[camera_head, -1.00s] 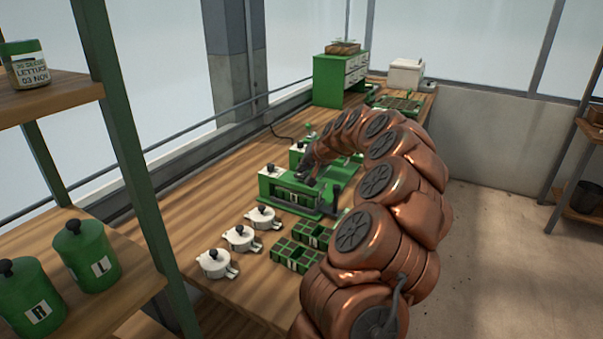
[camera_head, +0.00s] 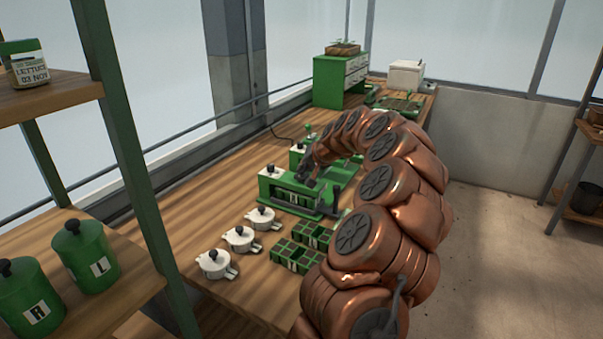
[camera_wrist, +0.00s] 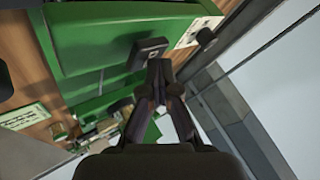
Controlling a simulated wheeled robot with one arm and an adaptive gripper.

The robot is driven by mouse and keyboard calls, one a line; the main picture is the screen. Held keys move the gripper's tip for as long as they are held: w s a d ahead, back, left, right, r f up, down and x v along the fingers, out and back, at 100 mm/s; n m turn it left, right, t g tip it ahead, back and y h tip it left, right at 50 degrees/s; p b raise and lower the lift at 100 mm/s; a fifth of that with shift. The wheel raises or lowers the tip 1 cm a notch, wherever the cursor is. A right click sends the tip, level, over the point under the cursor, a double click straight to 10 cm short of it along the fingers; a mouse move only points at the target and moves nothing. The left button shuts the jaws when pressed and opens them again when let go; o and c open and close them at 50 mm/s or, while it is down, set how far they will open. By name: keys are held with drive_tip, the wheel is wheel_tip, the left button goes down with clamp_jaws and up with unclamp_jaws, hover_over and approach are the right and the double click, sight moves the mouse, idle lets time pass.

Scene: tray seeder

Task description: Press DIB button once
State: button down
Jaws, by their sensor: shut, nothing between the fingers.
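The green tray seeder (camera_head: 266,188) stands on the wooden bench, with a white panel and black knob (camera_head: 270,169) on its left end. My gripper (camera_head: 303,180) is over the top of the seeder; its tips are small and dark there. In the wrist view my gripper (camera_wrist: 158,66) is shut and empty, its tips beside a dark grey rectangular block (camera_wrist: 147,52) on the green housing (camera_wrist: 95,40). This block may be the DIB button, but no lettering on it is readable. I cannot tell whether the tips touch it.
Several white lidded pots (camera_head: 239,238) and green cell trays (camera_head: 293,256) lie in front of the seeder. Another green machine (camera_head: 298,152) stands behind it. A green drawer cabinet (camera_head: 328,80) is at the back. A shelf with green canisters (camera_head: 85,254) is at left.

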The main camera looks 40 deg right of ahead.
drive_tip(key=shift+r, duration=1.05)
drive_tip(key=shift+r+p, duration=0.4)
drive_tip(key=shift+r, duration=2.1)
